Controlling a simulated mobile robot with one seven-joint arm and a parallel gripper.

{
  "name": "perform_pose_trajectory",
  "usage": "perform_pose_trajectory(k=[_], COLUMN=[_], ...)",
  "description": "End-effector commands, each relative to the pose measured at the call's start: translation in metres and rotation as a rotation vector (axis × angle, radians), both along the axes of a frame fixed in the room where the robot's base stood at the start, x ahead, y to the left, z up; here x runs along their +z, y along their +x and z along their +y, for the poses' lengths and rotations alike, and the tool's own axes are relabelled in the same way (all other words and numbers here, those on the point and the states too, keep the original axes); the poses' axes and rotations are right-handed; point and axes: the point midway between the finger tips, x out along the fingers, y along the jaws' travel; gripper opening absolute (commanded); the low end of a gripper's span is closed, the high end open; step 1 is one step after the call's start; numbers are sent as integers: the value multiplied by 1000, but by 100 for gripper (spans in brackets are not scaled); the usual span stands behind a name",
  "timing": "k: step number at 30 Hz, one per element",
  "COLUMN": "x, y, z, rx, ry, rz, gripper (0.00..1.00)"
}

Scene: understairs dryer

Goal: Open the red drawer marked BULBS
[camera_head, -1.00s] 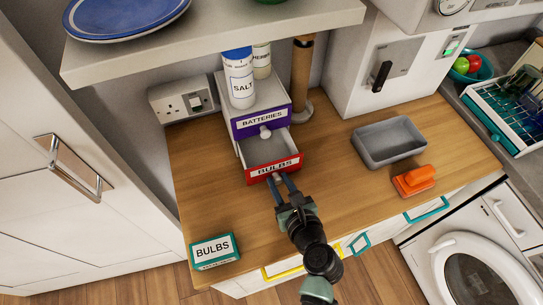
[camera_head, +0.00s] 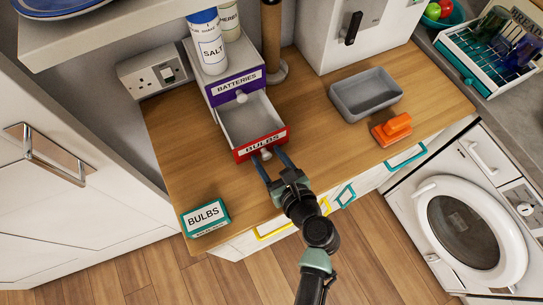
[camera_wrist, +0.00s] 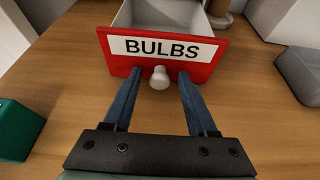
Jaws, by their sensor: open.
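The red drawer marked BULBS (camera_head: 260,143) is pulled well out from under the purple BATTERIES drawer (camera_head: 237,85), and its grey inside shows empty. Its red front (camera_wrist: 200,67) and white knob (camera_wrist: 159,79) fill the upper middle of the wrist view. My gripper (camera_head: 268,158) is open just in front of the drawer. Its two blue fingers stand on either side of the knob, with a gap on both sides, and their tips are close to the red front.
A teal BULBS box (camera_head: 205,217) lies on the worktop at the left. A grey tray (camera_head: 364,112) and an orange object (camera_head: 392,129) lie to the right. A salt canister (camera_head: 208,45) stands on the drawer unit. Worktop between is clear.

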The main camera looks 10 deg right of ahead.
Motion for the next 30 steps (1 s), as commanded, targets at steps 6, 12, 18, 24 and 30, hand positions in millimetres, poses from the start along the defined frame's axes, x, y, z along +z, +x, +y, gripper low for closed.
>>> perform_pose_trajectory(k=[6,12,18,24,30], x=[8,24,39,48,50], y=[-18,-58,-93,-111,-114], z=[-6,-19,-30,-36,-37], rx=[-2,-4,-2,-1,0], ry=[0,0,0,-1,0], rz=[0,1,2,1,0], gripper=[58,58,58,58,58])
